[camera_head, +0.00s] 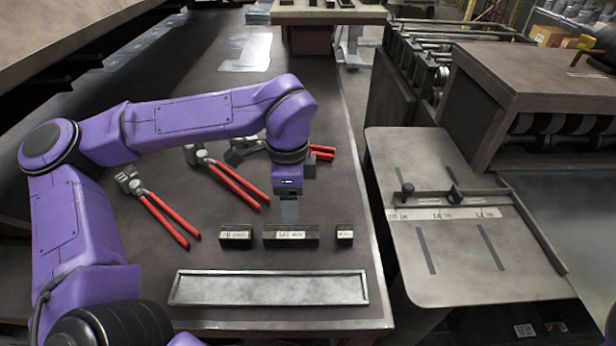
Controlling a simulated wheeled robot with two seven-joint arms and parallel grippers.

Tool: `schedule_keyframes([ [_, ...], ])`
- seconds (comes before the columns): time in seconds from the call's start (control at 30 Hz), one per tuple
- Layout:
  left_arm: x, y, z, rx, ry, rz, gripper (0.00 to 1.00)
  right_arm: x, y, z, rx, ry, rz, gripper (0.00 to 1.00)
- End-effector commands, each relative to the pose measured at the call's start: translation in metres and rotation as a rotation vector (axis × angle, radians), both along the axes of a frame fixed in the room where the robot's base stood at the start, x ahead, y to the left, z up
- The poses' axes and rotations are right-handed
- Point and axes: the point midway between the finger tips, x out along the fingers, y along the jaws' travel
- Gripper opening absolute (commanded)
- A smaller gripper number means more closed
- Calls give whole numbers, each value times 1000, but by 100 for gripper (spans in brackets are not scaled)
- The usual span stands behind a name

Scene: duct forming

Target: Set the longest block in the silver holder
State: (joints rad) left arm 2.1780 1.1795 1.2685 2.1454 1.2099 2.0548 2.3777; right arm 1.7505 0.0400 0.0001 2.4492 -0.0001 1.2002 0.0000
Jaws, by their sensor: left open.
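Three dark blocks with pale labels stand in a row on the table. The longest block (291,238) is in the middle, a shorter block (236,238) is at its left, and the shortest block (345,236) is at its right. The silver holder (268,302), a long shallow tray, lies empty in front of them. My left gripper (290,222) points down just above the longest block. It is open, and I see its flat finger edge-on. Whether it touches the block is hard to tell. My right gripper is not in view.
Another red-handled tool (322,152) is partly hidden behind my left arm. A machine with a flat plate (462,262) stands at the right, beyond the table edge.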

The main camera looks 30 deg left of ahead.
Motion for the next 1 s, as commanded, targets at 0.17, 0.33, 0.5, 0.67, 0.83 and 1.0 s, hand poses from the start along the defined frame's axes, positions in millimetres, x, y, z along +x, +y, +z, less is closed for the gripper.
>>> schedule_keyframes([
  [0.17, -1, -2, -17, 0, 0, -5, 66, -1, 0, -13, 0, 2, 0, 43],
  [0.33, 1, -1, -52, 0, 2, -4, 66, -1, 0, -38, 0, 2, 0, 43],
  [0.5, 0, -1, -86, 0, 0, -4, 66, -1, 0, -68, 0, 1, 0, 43],
  [0.67, 0, 0, -92, 0, -1, -2, 66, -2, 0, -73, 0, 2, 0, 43],
  [0.83, 0, 0, -90, 0, 0, -1, 66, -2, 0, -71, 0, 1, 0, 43],
  [1.0, 0, 0, -90, 0, 0, -1, 14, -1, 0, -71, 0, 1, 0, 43],
])
